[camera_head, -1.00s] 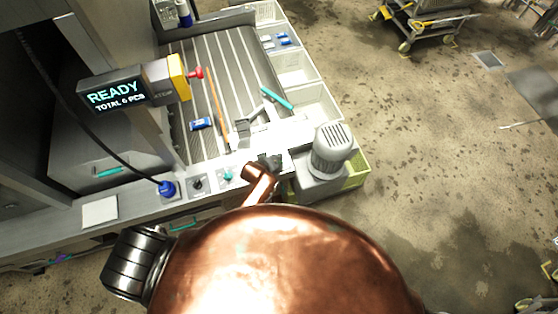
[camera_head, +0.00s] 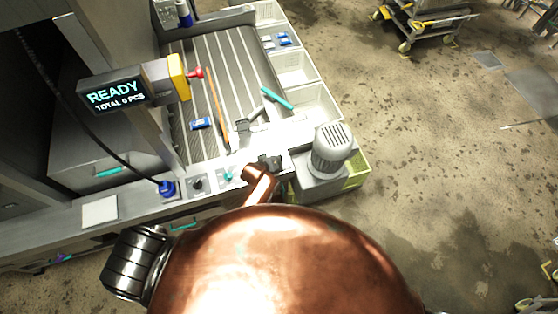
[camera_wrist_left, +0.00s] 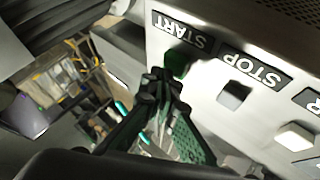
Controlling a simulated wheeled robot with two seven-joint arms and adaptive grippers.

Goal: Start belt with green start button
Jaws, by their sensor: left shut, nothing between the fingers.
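In the left wrist view, the green start button (camera_wrist_left: 177,63) sits below the START label (camera_wrist_left: 181,30) on a pale metal panel. My left gripper (camera_wrist_left: 160,78) is shut and empty, its dark fingertips right at the button and overlapping its edge. I cannot tell whether they press it. In the head view, the left gripper (camera_head: 270,163) is small and dark at the near end of the striped belt (camera_head: 222,75). The button is not visible there. The display (camera_head: 116,93) reads READY. My right gripper is not in view.
A STOP label (camera_wrist_left: 256,70) with a grey button (camera_wrist_left: 233,95) is beside the start button. A pale button (camera_wrist_left: 294,137) is farther along. A grey motor (camera_head: 331,150) stands right of the gripper. A blue item (camera_head: 200,123) and an orange strip (camera_head: 217,108) lie on the belt.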

